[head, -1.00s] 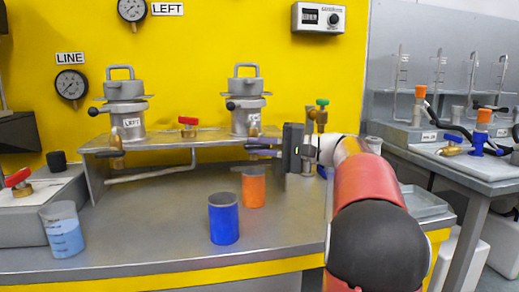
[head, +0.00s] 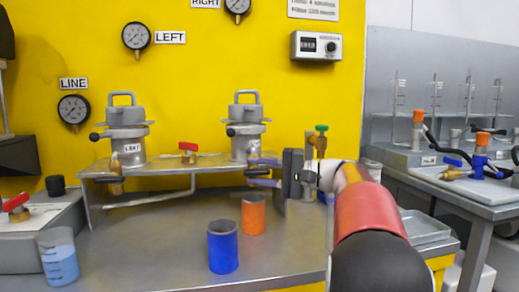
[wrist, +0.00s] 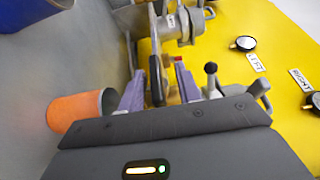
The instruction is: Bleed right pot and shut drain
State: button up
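The right pot (head: 246,115) is a grey lidded vessel with a black side knob, upright on the raised shelf; part of it shows in the wrist view (wrist: 229,96). My gripper (head: 262,172) is just below and in front of it, at the shelf's right end, pointing left. Its two fingers stand apart in the wrist view (wrist: 158,88), with the dark shelf edge between or beyond them; I see nothing clearly clamped. The right pot's brass drain fitting (head: 254,148) is mostly hidden behind the gripper. The left pot (head: 126,135) stands at the shelf's left end.
An orange cup (head: 253,215) and a blue cup (head: 222,248) stand on the bench below the gripper. A beaker of blue liquid (head: 59,262) is at left. A red-handled valve (head: 188,149) sits between the pots. The right gauge (head: 238,6) is partly cut off.

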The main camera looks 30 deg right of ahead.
aim_at(259, 170)
jog(key=o, duration=1.1)
notch_tip(259, 170, up, 7)
jog(key=shift+a+r+p, duration=0.1)
jog(key=shift+r+p, duration=0.1)
jog(key=shift+p, duration=0.5)
jog(key=shift+c, duration=0.2)
notch_tip(259, 170, up, 8)
jog(key=p, duration=0.2)
jog(key=shift+w, duration=0.3)
jog(key=shift+s+d+r+p, duration=0.15)
jog(key=shift+s+r+p, duration=0.1)
jog(key=shift+r, duration=0.4)
jog(key=shift+s+d+r+p, duration=0.1)
jog(key=shift+s+r, duration=0.15)
jog(key=shift+r, duration=0.35)
jog(key=c, duration=1.1)
jog(key=shift+o, duration=0.2)
jog(key=shift+w+a+r+b, duration=0.1)
jog(key=shift+r+b, duration=0.05)
jog(key=shift+r, duration=0.3)
jog(key=shift+w+a+r+b, duration=0.1)
jog(key=shift+r+b, duration=0.05)
jog(key=shift+r, duration=0.3)
